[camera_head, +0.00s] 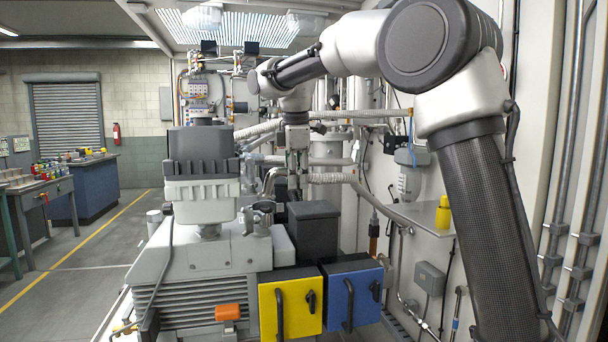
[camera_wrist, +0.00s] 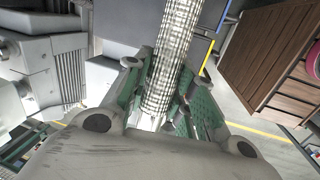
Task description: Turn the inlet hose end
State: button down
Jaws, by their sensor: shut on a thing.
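The inlet hose (camera_head: 330,178) is a pale ribbed or braided hose. In the camera_head view it runs to the right of my gripper, with a curved metal piece (camera_head: 271,180) on the left. My gripper (camera_head: 297,180) points down from the wrist and is shut on the hose. In the camera_wrist view the braided hose (camera_wrist: 176,45) runs up and away between the green-padded fingers of my gripper (camera_wrist: 168,100). The open port (camera_head: 258,214) on top of the grey pump stands below and left of the gripper. The hose's end face cannot be made out.
The pump body (camera_head: 205,255) fills the lower left. A yellow box (camera_head: 290,305) and a blue box (camera_head: 352,295) stand in front. Pipes and a shelf with a yellow bottle (camera_head: 443,213) line the right wall. Other hoses (camera_head: 350,114) run behind the gripper. Open floor lies at left.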

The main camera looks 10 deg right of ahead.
jog(key=shift+a+f+h, duration=0.35)
jog(key=shift+a+h, duration=0.15)
jog(key=shift+h, duration=0.25)
jog(key=shift+a+f+h, duration=0.3)
jog(key=shift+a+h, duration=0.15)
jog(key=shift+h, duration=0.3)
jog(key=c, duration=1.2)
grip_release()
jog(key=shift+o, duration=0.2)
jog(key=v, duration=1.2)
